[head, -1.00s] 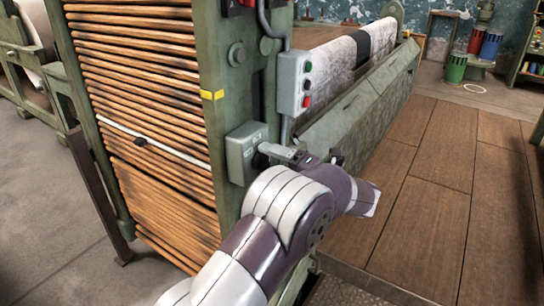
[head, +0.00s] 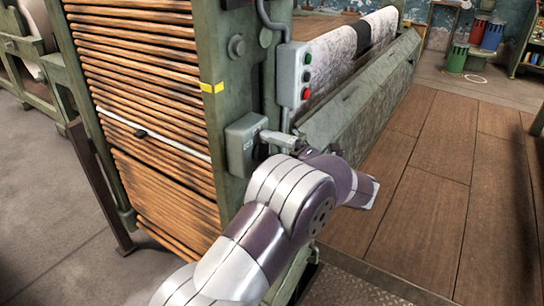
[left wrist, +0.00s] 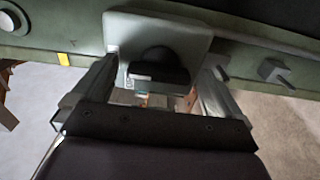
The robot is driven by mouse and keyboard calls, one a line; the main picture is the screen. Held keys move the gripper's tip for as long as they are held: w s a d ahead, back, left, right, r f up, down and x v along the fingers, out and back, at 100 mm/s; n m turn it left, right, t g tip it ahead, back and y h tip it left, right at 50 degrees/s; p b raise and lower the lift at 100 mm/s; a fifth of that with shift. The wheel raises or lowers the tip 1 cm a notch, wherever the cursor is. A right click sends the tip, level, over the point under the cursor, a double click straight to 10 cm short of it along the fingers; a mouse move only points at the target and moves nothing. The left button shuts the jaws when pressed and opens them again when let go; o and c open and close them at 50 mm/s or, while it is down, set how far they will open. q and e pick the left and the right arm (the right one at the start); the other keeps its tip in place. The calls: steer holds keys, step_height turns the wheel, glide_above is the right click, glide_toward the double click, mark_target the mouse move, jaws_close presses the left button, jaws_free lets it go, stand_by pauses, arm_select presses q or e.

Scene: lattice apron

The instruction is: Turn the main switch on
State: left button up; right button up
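The main switch is a grey box (head: 243,145) on the green machine post, below the yellow stripe. In the left wrist view its pale plate (left wrist: 185,30) carries a dark rotary knob (left wrist: 157,66). My left gripper (head: 272,137) is right in front of the box in the head view. In the left wrist view my left gripper (left wrist: 158,78) is open, one finger on each side of the knob, with gaps visible. The knob's exact turn position is hard to read. My right gripper is not in view.
A grey button box (head: 294,75) with green and red buttons hangs close above my left gripper. The slatted wooden stack (head: 150,120) stands left of the post. The machine's long green trough (head: 360,100) runs behind my wrist. Wooden floor (head: 440,180) at right is clear.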

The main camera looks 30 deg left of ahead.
arm_select(q)
steer(key=s+d+p, duration=0.1)
steer(key=d+p, duration=0.1)
steer(key=d, duration=1)
steer(key=shift+d, duration=0.35)
